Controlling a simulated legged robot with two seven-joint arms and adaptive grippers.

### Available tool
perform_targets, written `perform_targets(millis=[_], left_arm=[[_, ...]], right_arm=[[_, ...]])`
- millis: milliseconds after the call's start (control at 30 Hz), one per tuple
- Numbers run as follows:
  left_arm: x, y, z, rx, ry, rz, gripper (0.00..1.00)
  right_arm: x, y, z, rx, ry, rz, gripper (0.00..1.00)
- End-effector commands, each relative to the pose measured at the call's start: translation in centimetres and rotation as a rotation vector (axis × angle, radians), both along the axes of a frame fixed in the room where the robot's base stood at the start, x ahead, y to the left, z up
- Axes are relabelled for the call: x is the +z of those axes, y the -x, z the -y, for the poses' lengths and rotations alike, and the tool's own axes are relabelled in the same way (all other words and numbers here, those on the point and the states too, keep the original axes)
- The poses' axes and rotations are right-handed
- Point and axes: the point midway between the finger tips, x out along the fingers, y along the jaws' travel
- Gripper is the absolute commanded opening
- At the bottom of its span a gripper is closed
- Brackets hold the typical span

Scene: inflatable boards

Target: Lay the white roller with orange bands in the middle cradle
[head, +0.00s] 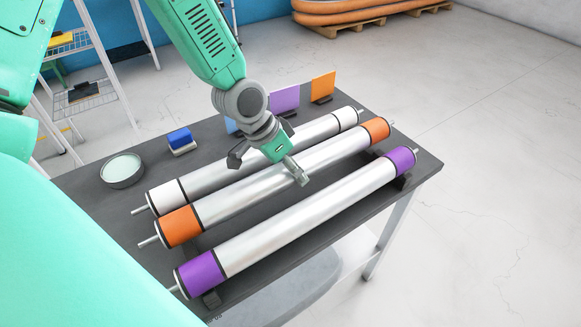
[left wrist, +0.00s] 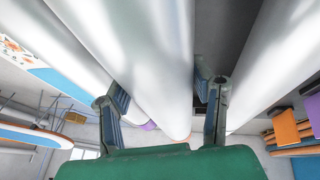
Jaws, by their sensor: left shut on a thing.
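The white roller with orange bands (head: 250,190) lies lengthwise between the other two rollers, above the dark table. My left gripper (head: 268,166) straddles it near its middle and is shut on it. In the left wrist view the roller (left wrist: 160,50) passes between the two fingers of the gripper (left wrist: 163,98). The middle cradle is mostly hidden under the roller, so I cannot tell whether the roller touches it. My right gripper is not in view.
A roller with purple bands (head: 310,213) lies in front, on dark cradles (head: 211,299). A white-ended roller (head: 225,168) lies behind. A round dish (head: 122,170), a blue block (head: 180,139) and upright purple (head: 285,98) and orange (head: 323,87) cards stand on the table (head: 95,200).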

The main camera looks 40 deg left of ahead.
Motion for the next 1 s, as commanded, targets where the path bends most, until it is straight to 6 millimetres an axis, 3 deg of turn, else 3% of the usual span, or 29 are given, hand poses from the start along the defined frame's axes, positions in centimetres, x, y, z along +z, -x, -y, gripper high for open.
perform_targets(millis=[1000], left_arm=[[-2.3, -0.1, -0.3, 0.002, 0.004, 0.002, 0.00]], right_arm=[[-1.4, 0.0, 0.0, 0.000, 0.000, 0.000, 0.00]])
